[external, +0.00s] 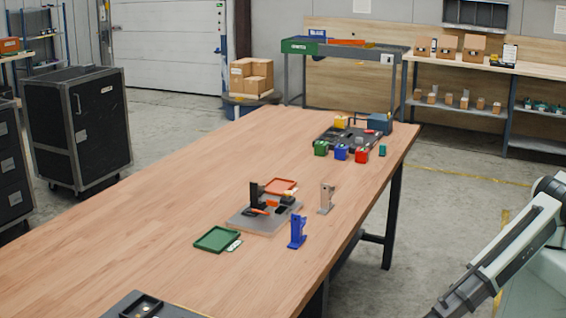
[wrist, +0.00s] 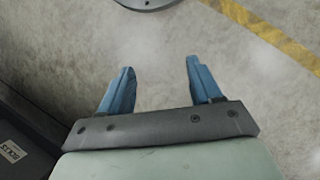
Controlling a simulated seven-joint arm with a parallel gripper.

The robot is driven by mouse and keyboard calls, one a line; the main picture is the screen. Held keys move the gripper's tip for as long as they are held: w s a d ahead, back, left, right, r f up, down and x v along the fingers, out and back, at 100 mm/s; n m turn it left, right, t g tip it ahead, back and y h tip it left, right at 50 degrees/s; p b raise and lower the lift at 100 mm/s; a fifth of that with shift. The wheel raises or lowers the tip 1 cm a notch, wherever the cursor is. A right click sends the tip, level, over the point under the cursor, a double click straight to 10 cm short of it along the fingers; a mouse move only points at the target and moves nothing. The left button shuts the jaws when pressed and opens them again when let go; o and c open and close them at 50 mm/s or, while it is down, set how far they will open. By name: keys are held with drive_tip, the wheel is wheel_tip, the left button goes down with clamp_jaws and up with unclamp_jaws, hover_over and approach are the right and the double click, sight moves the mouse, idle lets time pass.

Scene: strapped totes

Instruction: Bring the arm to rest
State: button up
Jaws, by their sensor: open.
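My gripper (wrist: 158,88) shows in the wrist view with its two blue fingers spread apart. It is open and nothing is between the fingers. Bare grey concrete floor lies beyond them. In the external view part of my arm (external: 505,250) reaches in at the lower right, to the right of the wooden table (external: 130,220) and apart from it. My gripper is not visible in that view.
A dark tray (external: 340,138) with small coloured boxes is at the far end. The table's left side is clear.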

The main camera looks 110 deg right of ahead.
drive_tip(key=s+f+n+g, duration=0.1)
drive_tip(key=s+f, duration=0.2)
drive_tip(key=s, duration=1.8)
drive_tip(key=shift+n+g, duration=0.3)
